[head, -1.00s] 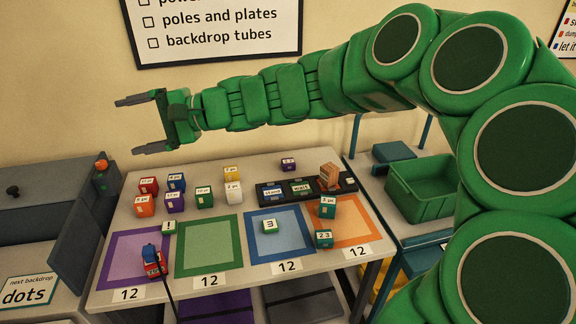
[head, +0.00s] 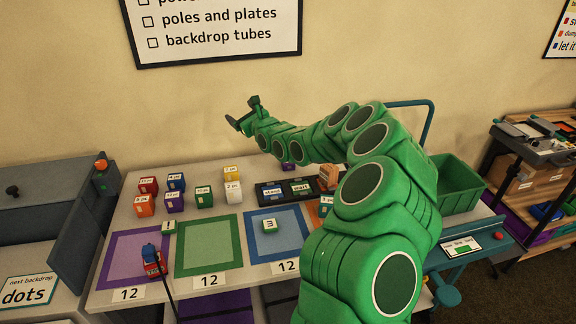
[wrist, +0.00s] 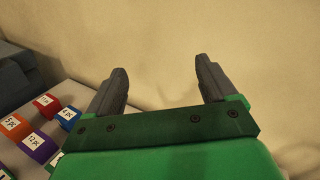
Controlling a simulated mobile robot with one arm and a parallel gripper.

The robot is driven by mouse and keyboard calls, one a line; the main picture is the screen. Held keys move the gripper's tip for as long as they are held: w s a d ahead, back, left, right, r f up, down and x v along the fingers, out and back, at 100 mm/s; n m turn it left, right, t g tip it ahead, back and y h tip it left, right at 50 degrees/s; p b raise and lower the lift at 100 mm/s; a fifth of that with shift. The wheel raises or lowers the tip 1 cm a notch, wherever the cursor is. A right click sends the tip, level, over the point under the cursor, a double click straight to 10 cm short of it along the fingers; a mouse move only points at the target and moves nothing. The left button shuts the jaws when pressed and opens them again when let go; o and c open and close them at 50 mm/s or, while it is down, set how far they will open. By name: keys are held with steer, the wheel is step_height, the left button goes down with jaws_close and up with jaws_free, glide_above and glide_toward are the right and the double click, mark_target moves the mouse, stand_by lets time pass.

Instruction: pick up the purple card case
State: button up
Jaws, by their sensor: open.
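One purple card case (head: 174,203) stands on the table at the left, in front of a blue case and right of an orange one. It also shows at the lower left of the wrist view (wrist: 37,148). A second purple case (head: 288,167) stands at the back of the table, partly hidden behind my arm. My gripper (head: 242,112) is open and empty, raised above the back of the table near the wall. In the wrist view its two fingers (wrist: 161,70) are apart with only the wall between them.
Red, blue, orange, green, yellow and white cases (head: 233,193) stand close around the left purple one. A dark tray (head: 270,192) lies right of the white case. My arm hides the table's right part.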

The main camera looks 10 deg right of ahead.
steer(key=w+d+f+m+g+h, duration=0.1)
steer(key=d+f+m+h, duration=0.15)
steer(key=d+f, duration=0.35)
steer(key=w+d+f+m+h, duration=0.1)
steer(key=d+f+m+h, duration=0.15)
steer(key=f, duration=0.55)
steer(key=m+g+h, duration=0.2)
steer(key=m, duration=0.1)
glide_toward(289, 163)
steer(key=x, duration=0.3)
steer(key=r+x, duration=0.1)
steer(key=x, duration=0.1)
steer(key=shift+w+a+f, duration=0.2)
steer(key=shift+w, duration=0.25)
steer(key=shift+w+f, duration=0.4)
steer(key=shift+w, duration=0.1)
steer(key=shift+w+f, duration=0.15)
steer(key=shift+w, duration=0.5)
steer(key=shift+w+f, duration=0.1)
steer(key=shift+w+d+f, duration=0.2)
steer(key=shift+w+f, duration=0.25)
steer(key=shift+w, duration=0.25)
steer(key=shift+x, duration=1.65)
